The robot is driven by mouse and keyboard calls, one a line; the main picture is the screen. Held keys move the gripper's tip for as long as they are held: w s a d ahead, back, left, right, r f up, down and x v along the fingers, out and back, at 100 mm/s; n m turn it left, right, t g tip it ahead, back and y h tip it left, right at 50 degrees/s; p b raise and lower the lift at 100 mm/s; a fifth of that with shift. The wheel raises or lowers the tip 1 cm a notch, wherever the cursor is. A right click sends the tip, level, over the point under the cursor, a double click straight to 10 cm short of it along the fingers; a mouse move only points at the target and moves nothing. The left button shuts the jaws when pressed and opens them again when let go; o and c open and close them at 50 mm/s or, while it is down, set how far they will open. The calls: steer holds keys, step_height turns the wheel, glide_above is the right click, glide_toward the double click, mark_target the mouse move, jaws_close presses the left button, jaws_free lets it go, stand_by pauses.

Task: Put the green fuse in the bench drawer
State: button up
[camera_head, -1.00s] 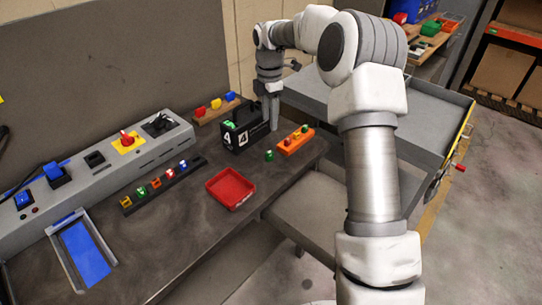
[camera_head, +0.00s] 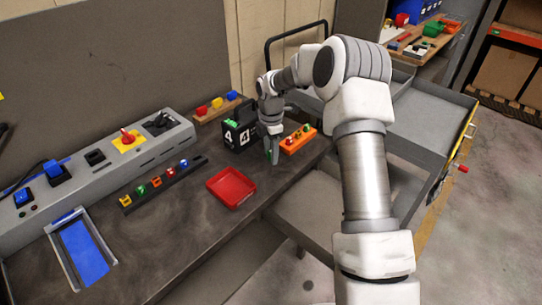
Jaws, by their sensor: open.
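The green fuse (camera_head: 268,155) stands on the bench top near its right edge and is mostly hidden by my gripper. My gripper (camera_head: 272,159) points down at the fuse with its jaws open, fingers at or around it; whether they touch it I cannot tell. A grey, drawer-like tray (camera_head: 312,208) sits below the bench's right edge, and its inside looks empty where visible.
An orange block (camera_head: 299,139) with coloured pieces is close to the right of my gripper. A black box (camera_head: 238,134) marked 4 stands behind it. A red tray (camera_head: 231,187) and a dark rack (camera_head: 162,184) of coloured pieces lie to the left.

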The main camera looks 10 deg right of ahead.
jaws_close()
steer(key=shift+r, duration=0.1)
stand_by(0.4)
